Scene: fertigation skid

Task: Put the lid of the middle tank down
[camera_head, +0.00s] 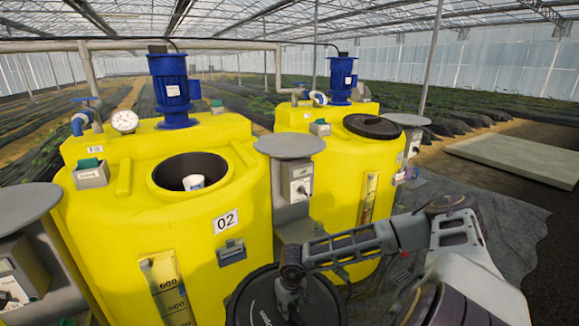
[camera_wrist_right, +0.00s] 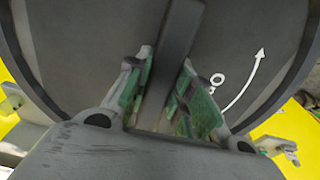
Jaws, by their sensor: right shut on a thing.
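The middle tank (camera_head: 160,235) is yellow, marked 02, and its round mouth (camera_head: 182,168) is uncovered. A white cup-like thing (camera_head: 194,182) shows inside the mouth. The dark round lid (camera_head: 250,296) is in front of the tank's lower right side, cut off by the picture's bottom edge. My right gripper (camera_head: 290,290) is over the lid. In the right wrist view, the green-padded fingers of this gripper (camera_wrist_right: 164,85) are shut on the lid's raised bar, with the dark lid (camera_wrist_right: 75,45) behind. The lid's underside is hidden. My left gripper is not in view.
A second yellow tank (camera_head: 345,160) stands behind to the right, with its black lid (camera_head: 372,126) on. Grey round-topped stands (camera_head: 290,146) flank the middle tank, another at left (camera_head: 25,203). A blue motor (camera_head: 170,90) rises behind the mouth. Grey ground cloth lies to the right.

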